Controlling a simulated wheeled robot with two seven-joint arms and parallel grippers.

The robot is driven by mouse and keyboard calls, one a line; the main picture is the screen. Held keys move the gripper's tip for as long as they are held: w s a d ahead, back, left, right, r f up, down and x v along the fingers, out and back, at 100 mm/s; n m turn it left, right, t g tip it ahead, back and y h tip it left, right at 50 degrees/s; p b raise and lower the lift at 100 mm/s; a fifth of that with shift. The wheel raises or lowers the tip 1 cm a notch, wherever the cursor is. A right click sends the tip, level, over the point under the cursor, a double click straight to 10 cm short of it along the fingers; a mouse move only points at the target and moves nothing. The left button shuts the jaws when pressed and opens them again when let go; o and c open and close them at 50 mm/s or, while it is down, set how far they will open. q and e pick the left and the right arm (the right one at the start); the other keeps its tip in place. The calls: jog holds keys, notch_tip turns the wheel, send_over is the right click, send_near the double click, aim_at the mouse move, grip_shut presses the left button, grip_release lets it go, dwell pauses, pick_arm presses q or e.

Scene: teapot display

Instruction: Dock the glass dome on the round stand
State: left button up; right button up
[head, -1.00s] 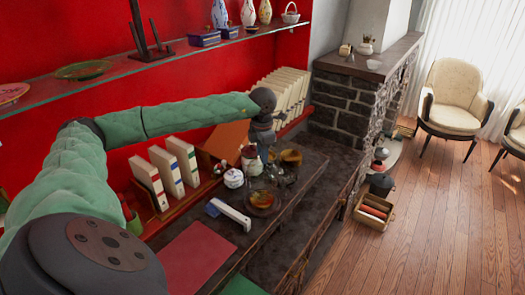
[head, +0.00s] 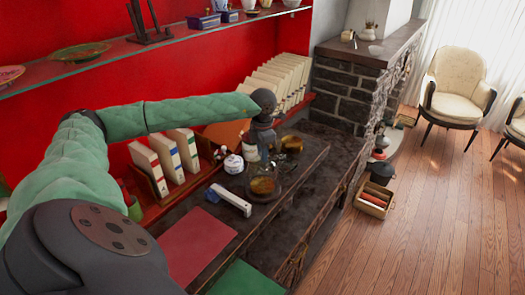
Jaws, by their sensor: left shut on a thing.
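My left gripper (head: 266,152) reaches over the dark table from the left and points down. It is shut on what looks like the clear glass dome (head: 275,168), whose outline is faint. The dome is just above or around a round stand with an amber disc (head: 263,187); I cannot tell whether they touch. A second amber round piece (head: 291,143) lies behind and to the right. The fingertips are small and partly lost against the dark table. My right gripper is not in view.
A white jar (head: 233,164) stands left of the stand. A white-and-blue bar-shaped item (head: 231,200) lies in front. Books (head: 168,160) stand at the back left. A red mat (head: 198,250) lies nearer. A stone fireplace (head: 345,95) rises at the right.

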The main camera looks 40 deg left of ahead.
pick_arm(q)
jog(key=shift+b, duration=0.4)
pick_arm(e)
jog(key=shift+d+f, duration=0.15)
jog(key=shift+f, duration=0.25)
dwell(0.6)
pick_arm(q)
jog(key=shift+b, duration=0.35)
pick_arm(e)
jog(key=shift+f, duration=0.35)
pick_arm(q)
jog(key=shift+f+b, duration=0.45)
jog(key=shift+f, duration=0.05)
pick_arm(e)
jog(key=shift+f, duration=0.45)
pick_arm(q)
jog(key=o, duration=0.7)
jog(key=shift+r+p, duration=1.6)
jog(key=shift+r, duration=3.9)
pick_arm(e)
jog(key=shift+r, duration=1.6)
